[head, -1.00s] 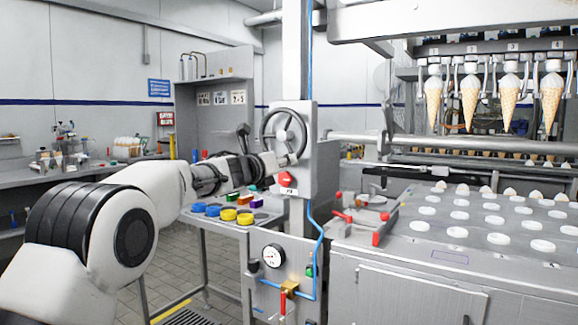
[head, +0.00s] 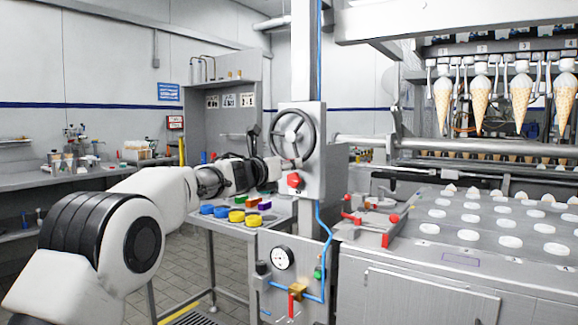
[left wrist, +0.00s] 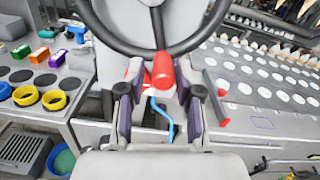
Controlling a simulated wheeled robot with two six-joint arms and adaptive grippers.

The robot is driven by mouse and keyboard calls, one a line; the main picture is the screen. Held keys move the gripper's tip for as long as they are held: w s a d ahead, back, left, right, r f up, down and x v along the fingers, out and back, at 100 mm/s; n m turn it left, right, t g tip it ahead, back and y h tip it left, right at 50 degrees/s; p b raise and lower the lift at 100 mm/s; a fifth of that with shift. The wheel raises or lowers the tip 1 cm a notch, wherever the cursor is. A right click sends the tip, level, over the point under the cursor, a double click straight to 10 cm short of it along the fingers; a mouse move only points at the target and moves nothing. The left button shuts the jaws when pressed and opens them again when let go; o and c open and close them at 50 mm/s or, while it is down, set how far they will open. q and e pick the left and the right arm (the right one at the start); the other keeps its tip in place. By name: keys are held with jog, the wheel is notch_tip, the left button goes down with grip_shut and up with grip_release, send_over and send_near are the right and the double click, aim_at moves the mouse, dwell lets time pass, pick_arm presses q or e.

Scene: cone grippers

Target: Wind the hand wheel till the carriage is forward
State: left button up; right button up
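The dark hand wheel (head: 312,135) stands upright on a grey box on a column in the head view. Its lower rim and a spoke show at the top of the left wrist view (left wrist: 188,45). A red handle (left wrist: 163,70) at the lower rim points towards the wrist camera. My left gripper (head: 276,168) is at the wheel's lower left in the head view. In the left wrist view its fingers (left wrist: 159,100) are apart, with the red handle seen beyond the gap. Cones (head: 480,100) hang in a row from the numbered carriage (head: 497,46). My right gripper is out of view.
A side table (head: 216,228) with coloured rings and blocks stands left of the column. The machine bed (head: 440,240) with white round pockets lies to the right.

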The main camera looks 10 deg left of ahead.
pick_arm(q)
jog(key=shift+a, duration=0.1)
jog(key=v, duration=1.1)
jog(key=shift+s+a, duration=0.15)
jog(key=shift+s, duration=0.25)
